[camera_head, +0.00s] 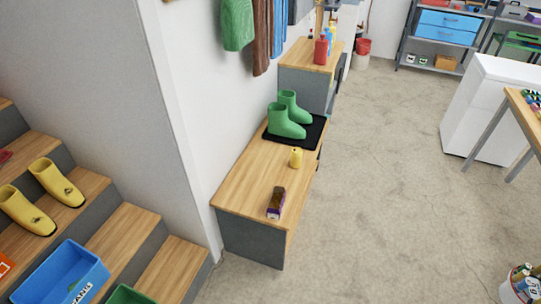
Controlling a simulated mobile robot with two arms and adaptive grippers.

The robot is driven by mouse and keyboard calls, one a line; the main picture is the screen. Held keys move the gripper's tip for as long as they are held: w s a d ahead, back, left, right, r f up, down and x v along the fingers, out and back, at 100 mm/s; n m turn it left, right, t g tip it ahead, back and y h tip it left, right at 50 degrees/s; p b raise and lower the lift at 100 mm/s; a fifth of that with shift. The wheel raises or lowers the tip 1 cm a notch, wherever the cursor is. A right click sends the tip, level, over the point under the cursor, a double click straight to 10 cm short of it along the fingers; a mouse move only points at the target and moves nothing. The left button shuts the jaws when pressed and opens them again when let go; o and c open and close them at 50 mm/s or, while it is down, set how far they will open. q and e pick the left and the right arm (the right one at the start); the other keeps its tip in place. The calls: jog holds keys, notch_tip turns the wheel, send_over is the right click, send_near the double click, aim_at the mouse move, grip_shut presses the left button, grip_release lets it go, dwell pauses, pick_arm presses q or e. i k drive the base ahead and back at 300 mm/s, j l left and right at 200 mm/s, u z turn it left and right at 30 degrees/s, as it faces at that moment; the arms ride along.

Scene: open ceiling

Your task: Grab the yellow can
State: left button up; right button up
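A small yellow can (296,158) stands on the wooden top of a low bench (243,185) in the middle of the head view. It is near the bench's right edge, between green boots and a small purple and brown box. Its lower part looks wider than its top, but it is too small to make out details. Neither of my grippers shows in the view.
Green boots (287,122) stand on a black tray (310,138) behind the can. A purple and brown box (276,203) lies in front. Wooden steps with yellow boots (27,212) and a blue crate (62,275) are left. The floor (380,200) right of the bench is clear.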

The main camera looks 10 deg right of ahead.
aim_at(296, 158)
jog(key=i+l+u, duration=0.2)
jog(key=l, duration=0.25)
jog(key=i+l+u, duration=0.2)
jog(key=l, duration=0.25)
jog(key=l+u, duration=0.15)
jog(key=l, duration=0.3)
jog(key=l+u, duration=0.2)
jog(key=l, duration=0.3)
jog(key=i+l, duration=0.1)
jog(key=l, duration=0.75)
jog(key=i+l, duration=0.1)
jog(key=l, duration=0.75)
jog(key=i+l+u, duration=0.1)
jog(key=l, duration=0.75)
